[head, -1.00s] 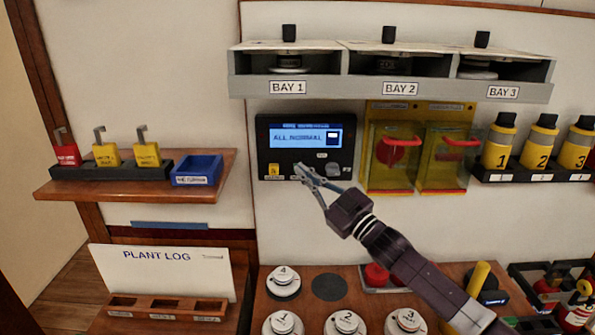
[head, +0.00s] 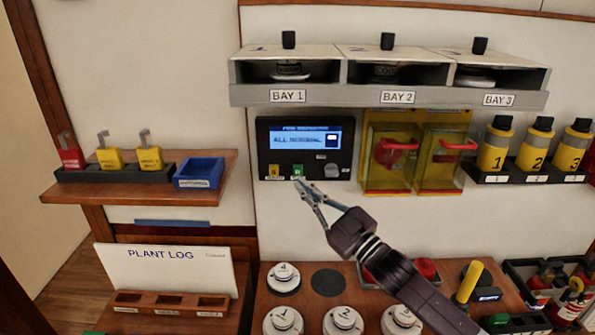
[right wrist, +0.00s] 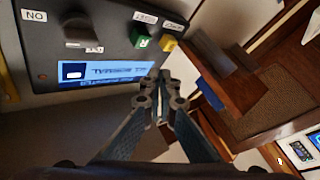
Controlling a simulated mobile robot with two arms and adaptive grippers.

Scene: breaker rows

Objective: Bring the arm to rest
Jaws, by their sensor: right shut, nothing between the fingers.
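My right gripper (head: 303,189) is shut and empty, just below the black control panel (head: 347,150) on the wall. The panel's blue screen (head: 305,138) reads "ALL NORMAL". Under the screen are a yellow button (head: 274,171), a green button (head: 298,171) and a grey knob (head: 331,170). In the right wrist view the shut fingertips (right wrist: 160,82) are in front of the panel (right wrist: 55,55), with the green button (right wrist: 142,40) and yellow button (right wrist: 168,43) above them. No contact with the panel is clear. My left gripper is not in view.
A shelf of bays (head: 390,97) is above the panel. Yellow covered boxes (head: 415,183) and numbered canisters (head: 495,150) stand right of it. A wooden shelf (head: 130,192) with padlocks juts out at left. Below are numbered round discs (head: 283,318) and the plant log board (head: 165,268).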

